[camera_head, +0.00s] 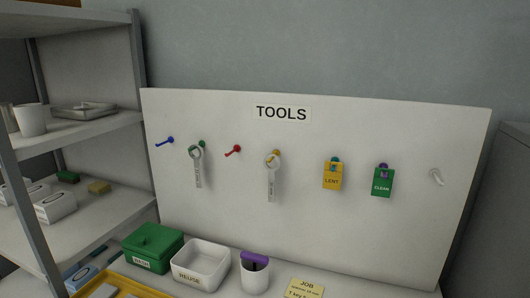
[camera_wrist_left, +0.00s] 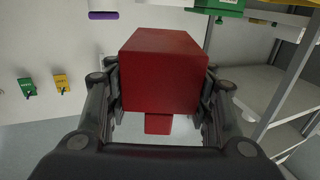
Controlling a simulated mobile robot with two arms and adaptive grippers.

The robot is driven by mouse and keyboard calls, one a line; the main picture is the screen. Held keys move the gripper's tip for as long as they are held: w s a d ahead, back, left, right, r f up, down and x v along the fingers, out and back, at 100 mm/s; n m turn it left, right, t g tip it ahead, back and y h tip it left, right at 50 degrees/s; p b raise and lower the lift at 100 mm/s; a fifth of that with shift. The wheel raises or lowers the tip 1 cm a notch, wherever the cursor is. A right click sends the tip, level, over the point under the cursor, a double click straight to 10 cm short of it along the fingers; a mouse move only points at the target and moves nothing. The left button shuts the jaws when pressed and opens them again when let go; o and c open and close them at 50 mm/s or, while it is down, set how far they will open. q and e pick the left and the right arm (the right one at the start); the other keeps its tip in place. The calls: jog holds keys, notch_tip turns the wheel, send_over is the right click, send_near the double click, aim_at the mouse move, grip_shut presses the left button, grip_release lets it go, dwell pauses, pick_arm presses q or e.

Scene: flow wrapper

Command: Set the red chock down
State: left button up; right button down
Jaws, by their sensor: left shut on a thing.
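The red chock (camera_wrist_left: 163,72) is a red block that fills the middle of the left wrist view. My left gripper (camera_wrist_left: 161,92) is shut on it, with one dark finger on each side. A smaller red part shows below the block's near face. What lies under the chock is hidden. The chock does not show in the head view, and neither gripper is seen there. My right gripper is in neither view.
A grey shelf (camera_head: 100,133) stands at left.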

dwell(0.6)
pick_arm(q)
jog(key=s+d+f+m+g+h, duration=0.1)
jog(key=s+f+m+h, duration=0.3)
jog(key=s+m+h, duration=0.1)
jog(key=shift+s+d+f+g+h, duration=0.15)
jog(key=shift+s+d+g+h, duration=0.4)
jog(key=shift+h, duration=0.85)
jog(key=shift+a, duration=0.2)
jog(key=x, duration=0.4)
jog(key=a+p+x, duration=0.1)
jog(key=x, duration=0.4)
jog(key=w+a+f+x, duration=0.1)
jog(key=x, duration=0.4)
jog(key=shift+w+p, duration=0.15)
jog(key=shift+p, duration=0.2)
jog(key=shift+w+d+f+p, duration=0.15)
jog(key=shift+w+f, duration=0.2)
jog(key=shift+f, duration=0.2)
jog(key=shift+w+d+f+p, duration=0.1)
jog(key=shift+w+f+p, duration=0.05)
jog(key=shift+w+f, duration=0.3)
jog(key=shift+s+a+f, duration=0.1)
jog(key=shift+f, duration=0.4)
